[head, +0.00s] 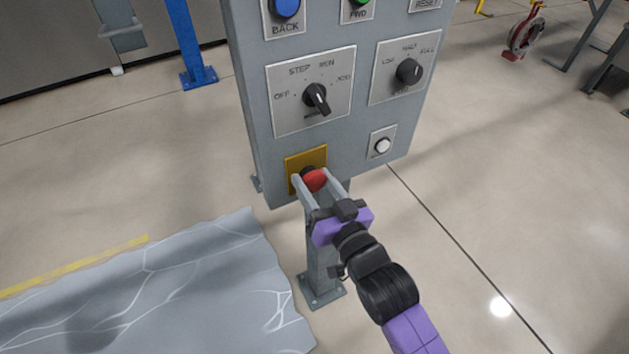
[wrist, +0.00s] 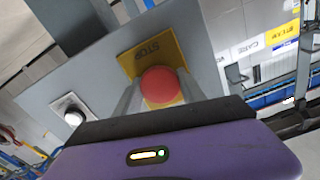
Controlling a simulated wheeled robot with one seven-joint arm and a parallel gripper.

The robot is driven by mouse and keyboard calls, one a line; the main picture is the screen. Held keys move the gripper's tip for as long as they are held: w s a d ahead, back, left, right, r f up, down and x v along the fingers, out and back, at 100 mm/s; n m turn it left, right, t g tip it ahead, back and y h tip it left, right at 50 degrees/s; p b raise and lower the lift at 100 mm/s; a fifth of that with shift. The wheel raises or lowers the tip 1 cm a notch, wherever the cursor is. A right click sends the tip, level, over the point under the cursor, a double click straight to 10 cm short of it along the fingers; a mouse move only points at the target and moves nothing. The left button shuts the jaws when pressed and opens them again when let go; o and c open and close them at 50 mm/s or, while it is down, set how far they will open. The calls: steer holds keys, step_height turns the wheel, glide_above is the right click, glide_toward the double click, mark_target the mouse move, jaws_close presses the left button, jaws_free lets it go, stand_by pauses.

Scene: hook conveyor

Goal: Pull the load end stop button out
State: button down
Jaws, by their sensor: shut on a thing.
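The red stop button (head: 315,181) sits on a yellow plate (head: 292,161) low on the grey control panel (head: 262,172). My gripper (head: 318,182) reaches it from the front, with one finger on each side of the red head, and is shut on it. In the wrist view the red button (wrist: 159,86) lies between the two fingers, and the yellow plate (wrist: 139,61) behind it reads STOP. Whether the button is pushed in or out cannot be told.
A black mode knob (head: 317,98), a second knob (head: 408,71) and a white button (head: 382,146) are on the same panel. The panel stands on a grey post (head: 320,275). A grey sheet-like surface (head: 170,290) lies at the lower left.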

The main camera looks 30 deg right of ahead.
steer(key=shift+s, duration=0.75)
steer(key=c, duration=0.7)
jaws_free()
steer(key=shift+o, duration=0.2)
steer(key=s+b, duration=0.1)
steer(key=s, duration=0.6)
steer(key=shift+s+b, duration=0.3)
steer(key=shift+s, duration=0.1)
